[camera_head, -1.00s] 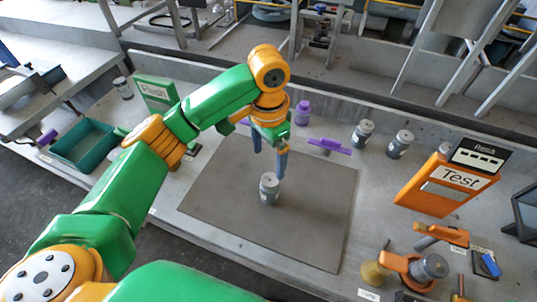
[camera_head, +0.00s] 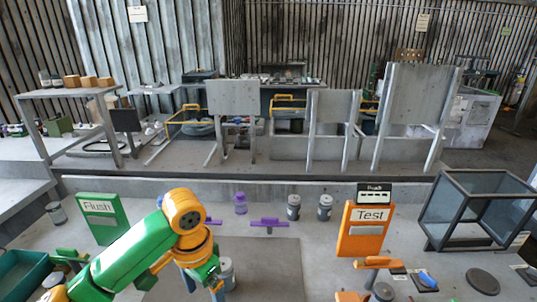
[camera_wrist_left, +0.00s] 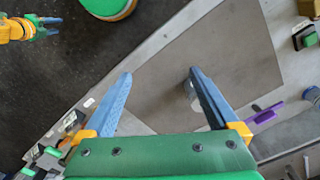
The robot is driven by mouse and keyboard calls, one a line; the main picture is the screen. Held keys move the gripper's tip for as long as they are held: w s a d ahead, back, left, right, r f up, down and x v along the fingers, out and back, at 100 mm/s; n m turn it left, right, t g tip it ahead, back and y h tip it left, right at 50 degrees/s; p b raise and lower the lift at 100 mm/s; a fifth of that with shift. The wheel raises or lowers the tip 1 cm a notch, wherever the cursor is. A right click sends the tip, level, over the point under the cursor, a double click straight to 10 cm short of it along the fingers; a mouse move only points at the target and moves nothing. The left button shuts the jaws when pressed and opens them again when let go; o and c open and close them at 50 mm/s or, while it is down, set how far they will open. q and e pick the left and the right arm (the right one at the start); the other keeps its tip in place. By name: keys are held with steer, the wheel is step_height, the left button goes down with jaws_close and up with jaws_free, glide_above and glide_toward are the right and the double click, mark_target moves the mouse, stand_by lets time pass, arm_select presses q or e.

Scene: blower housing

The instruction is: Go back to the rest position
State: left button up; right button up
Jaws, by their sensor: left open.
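My left gripper (camera_wrist_left: 160,74) is open, its two blue fingers spread wide with nothing between the tips. In the head view the left gripper (camera_head: 203,284) is low in the picture, partly hidden by its own wrist. A grey canister (camera_head: 227,273) stands upright on the dark mat (camera_head: 272,262), just right of the gripper in that view. In the left wrist view the canister (camera_wrist_left: 190,90) is mostly hidden behind the right finger. An orange gripper with blue fingers, seemingly my right one (camera_wrist_left: 42,27), shows small at the top left; its opening is unclear.
An orange Test board (camera_head: 363,240) and a glass-sided frame (camera_head: 478,208) stand at the right. A green Flush board (camera_head: 103,215) and teal bin (camera_head: 22,275) are at the left. Two grey canisters (camera_head: 293,207) (camera_head: 325,207), a purple bottle (camera_head: 240,203) and a purple holder (camera_head: 269,223) line the back.

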arm_select(q)
steer(key=s+d+f+t+h, duration=0.1)
steer(key=s+d+f+h, duration=0.1)
steer(key=s+d+f, duration=0.3)
steer(key=s+d+f+t+h, duration=0.1)
steer(key=s+d+f+h, duration=0.15)
steer(key=f, duration=0.55)
steer(key=s+a+f+n+t+y, duration=0.1)
steer(key=s+a+f+n+y, duration=0.35)
steer(key=s+a, duration=0.65)
step_height(320, 180, down, 18)
steer(key=s+a+g, duration=0.1)
steer(key=s, duration=0.2)
steer(key=s+a+f+g, duration=0.1)
steer(key=s+a+f, duration=0.1)
steer(key=s+f, duration=0.5)
steer(key=s, duration=0.3)
steer(key=shift+s+f, duration=0.15)
steer(key=shift+f, duration=0.25)
arm_select(e)
steer(key=shift+s, duration=0.25)
